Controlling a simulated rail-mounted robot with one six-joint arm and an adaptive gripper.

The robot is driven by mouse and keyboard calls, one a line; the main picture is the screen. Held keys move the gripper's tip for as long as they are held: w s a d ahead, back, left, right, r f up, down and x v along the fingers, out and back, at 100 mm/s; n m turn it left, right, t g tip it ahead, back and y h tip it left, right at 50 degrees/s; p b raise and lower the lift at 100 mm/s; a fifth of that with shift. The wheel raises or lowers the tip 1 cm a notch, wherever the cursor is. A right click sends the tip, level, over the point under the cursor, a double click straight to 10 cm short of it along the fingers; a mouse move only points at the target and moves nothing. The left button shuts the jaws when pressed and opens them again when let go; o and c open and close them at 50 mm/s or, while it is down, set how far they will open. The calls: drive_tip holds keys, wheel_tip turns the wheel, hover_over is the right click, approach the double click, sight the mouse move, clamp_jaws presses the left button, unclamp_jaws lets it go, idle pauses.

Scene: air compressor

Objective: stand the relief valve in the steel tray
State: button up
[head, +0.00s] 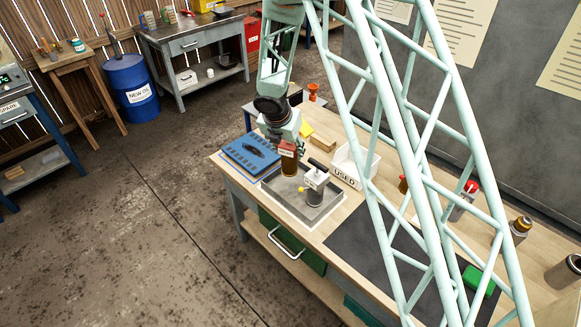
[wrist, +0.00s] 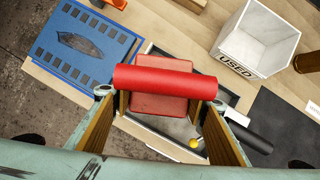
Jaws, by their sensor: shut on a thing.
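I cannot tell whether the valve touches the floor of the tray. The tray also shows under the gripper in the wrist view (wrist: 168,146).
A blue mat (head: 247,152) lies left of the tray. A white USED bin (head: 347,178) stands behind right. A dark mat (head: 370,245) lies farther right.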

sight(286, 152)
drive_tip(key=shift+f, duration=1.25)
drive_tip(key=shift+b, duration=0.3)
drive_tip(key=shift+f+b, duration=0.6)
drive_tip(key=shift+f, duration=1.3)
drive_tip(key=shift+f, duration=0.15)
drive_tip(key=o, duration=1.2)
drive_tip(key=shift+c, duration=0.2)
drive_tip(key=shift+p+v, duration=1.2)
drive_tip(key=shift+v, duration=4.95)
